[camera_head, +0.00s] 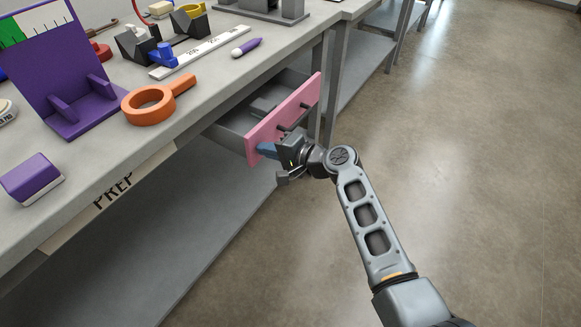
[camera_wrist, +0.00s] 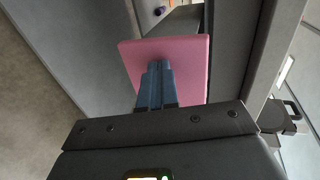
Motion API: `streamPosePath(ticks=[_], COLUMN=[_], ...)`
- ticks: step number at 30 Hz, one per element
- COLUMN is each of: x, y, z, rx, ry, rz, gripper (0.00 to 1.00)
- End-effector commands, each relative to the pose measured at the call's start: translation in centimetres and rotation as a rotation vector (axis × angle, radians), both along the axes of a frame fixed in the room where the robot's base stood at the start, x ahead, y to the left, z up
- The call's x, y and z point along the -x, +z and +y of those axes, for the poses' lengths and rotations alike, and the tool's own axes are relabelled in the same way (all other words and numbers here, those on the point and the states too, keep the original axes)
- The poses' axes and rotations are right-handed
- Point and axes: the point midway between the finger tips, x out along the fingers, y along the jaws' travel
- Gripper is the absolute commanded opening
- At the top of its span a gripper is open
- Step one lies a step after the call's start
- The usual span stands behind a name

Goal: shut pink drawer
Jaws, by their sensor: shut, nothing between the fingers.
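The pink drawer (camera_head: 303,100) stands open, pulled out from under the grey workbench. Its pink front carries a dark bar handle, and a grey box-like item lies inside it. My gripper (camera_head: 264,150) is shut and empty, with its blue fingers at the near lower end of the pink front. In the wrist view the shut fingers (camera_wrist: 157,75) point at the pink front (camera_wrist: 190,54) and overlap it. I cannot tell whether the fingertips touch it.
A lower shelf (camera_head: 190,235) runs beneath. The floor to the right is clear.

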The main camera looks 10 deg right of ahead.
Motion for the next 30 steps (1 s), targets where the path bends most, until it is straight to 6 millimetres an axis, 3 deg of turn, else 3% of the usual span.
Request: streamPosePath(ticks=[6,12,30], x=[-3.2,-4.8,-5.7], y=[-0.4,-0.2,0.2], z=[3.2,4.9,5.8], rx=[0.000,0.000,0.001], ry=[0.002,0.000,0.000], rz=[-0.001,0.000,-0.004], gripper=[0.00,0.00,0.00])
